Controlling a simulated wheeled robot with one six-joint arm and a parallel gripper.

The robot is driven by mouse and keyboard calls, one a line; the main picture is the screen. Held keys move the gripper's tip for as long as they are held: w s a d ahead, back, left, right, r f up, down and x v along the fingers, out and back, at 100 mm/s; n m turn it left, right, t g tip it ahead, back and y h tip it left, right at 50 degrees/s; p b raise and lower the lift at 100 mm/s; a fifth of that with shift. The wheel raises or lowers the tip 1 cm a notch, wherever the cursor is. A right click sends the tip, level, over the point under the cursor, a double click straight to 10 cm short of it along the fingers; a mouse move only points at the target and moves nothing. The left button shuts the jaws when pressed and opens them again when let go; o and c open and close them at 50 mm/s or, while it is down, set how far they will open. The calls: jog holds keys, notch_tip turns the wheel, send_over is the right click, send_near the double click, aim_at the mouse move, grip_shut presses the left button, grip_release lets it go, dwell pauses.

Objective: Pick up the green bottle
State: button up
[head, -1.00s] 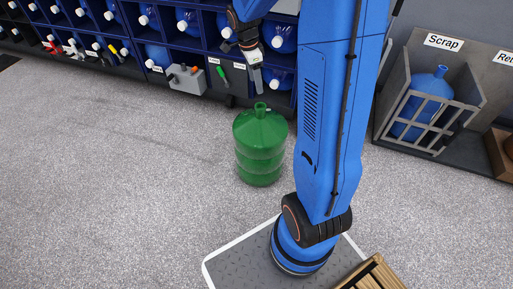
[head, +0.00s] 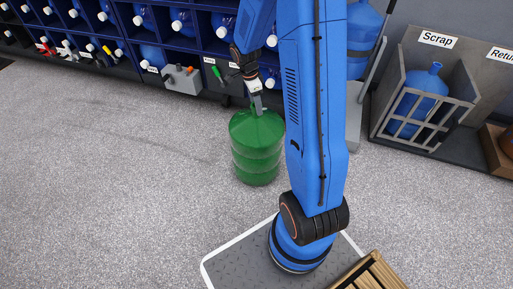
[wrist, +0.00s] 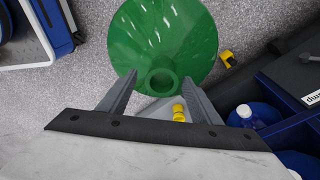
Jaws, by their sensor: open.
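The green bottle (head: 257,150) stands upright on the grey floor, left of my blue arm in the head view. In the wrist view the green bottle (wrist: 163,40) shows from above, with its round open neck towards me. My gripper (head: 257,106) is open at the bottle's top in the head view. In the wrist view the two fingers of my gripper (wrist: 158,98) are spread, one on each side of the neck. I cannot tell whether either finger touches it. The head view hides the neck behind my gripper.
A dark blue rack (head: 199,47) of blue bottles stands close behind the green bottle. A grey box (head: 182,79) hangs on its front. A scrap cage (head: 421,118) holding a blue bottle stands at the right. The floor at the left is clear.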

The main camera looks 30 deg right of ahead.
jog(key=shift+d+f, duration=0.15)
jog(key=shift+f, duration=0.8)
jog(key=shift+d+f, duration=0.15)
jog(key=shift+f, duration=0.75)
jog(key=shift+w, duration=0.1)
grip_shut()
